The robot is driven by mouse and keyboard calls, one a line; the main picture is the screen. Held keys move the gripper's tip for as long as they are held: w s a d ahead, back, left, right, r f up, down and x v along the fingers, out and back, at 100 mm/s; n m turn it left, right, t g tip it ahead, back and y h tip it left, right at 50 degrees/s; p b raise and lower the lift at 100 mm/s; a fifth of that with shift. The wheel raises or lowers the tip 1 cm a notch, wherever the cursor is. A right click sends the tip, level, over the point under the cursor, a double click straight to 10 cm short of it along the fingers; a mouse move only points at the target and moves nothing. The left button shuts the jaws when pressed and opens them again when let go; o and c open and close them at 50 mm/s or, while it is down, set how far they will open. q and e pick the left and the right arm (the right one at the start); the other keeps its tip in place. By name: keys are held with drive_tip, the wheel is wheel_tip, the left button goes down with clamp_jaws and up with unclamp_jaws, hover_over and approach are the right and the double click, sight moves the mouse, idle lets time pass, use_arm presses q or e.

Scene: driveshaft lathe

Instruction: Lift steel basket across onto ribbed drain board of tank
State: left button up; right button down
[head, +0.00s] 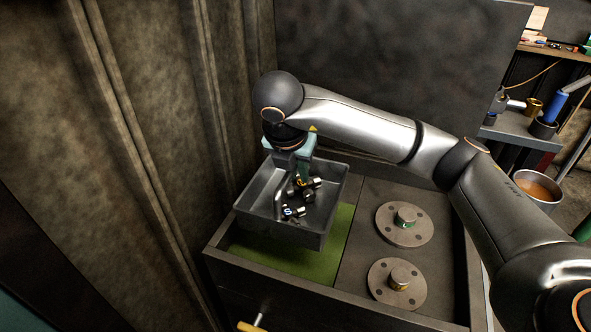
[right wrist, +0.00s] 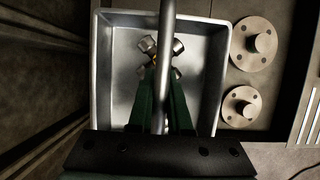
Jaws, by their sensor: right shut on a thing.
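The grey steel basket (head: 318,222) shows in the head view over the green left part of the tank (head: 215,258), and below me in the right wrist view (right wrist: 214,75). It looks level and holds several small metal joint parts (head: 304,188). My right gripper (head: 290,170) is shut on its handle bar (right wrist: 167,40), which crosses between the green fingers (right wrist: 165,100). The basket appears raised above the green surface (head: 300,262); the exact gap is hard to judge. The flat grey board (head: 368,200) lies right of the green part; I cannot make out ribs. My left gripper is out of view.
Two round flanged metal pieces, a far one (head: 404,224) and a near one (head: 397,284), stand on the board's right side. A corrugated wall (head: 150,130) rises close on the left, a dark panel (head: 400,60) behind. A bucket (head: 537,188) stands beyond, right.

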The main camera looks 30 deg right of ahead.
drive_tip(key=shift+s+d+r, duration=0.1)
drive_tip(key=shift+s+d, duration=0.7)
drive_tip(key=shift+s, duration=0.3)
drive_tip(key=shift+s+d, duration=0.75)
drive_tip(key=shift+s, duration=0.3)
drive_tip(key=shift+s+d, duration=0.4)
drive_tip(key=shift+s, duration=0.2)
drive_tip(key=shift+s+d, duration=0.4)
drive_tip(key=shift+s, duration=0.2)
drive_tip(key=s+d+b, duration=0.3)
drive_tip(key=s+d, duration=0.1)
drive_tip(key=s, duration=0.3)
drive_tip(key=shift+d, duration=0.3)
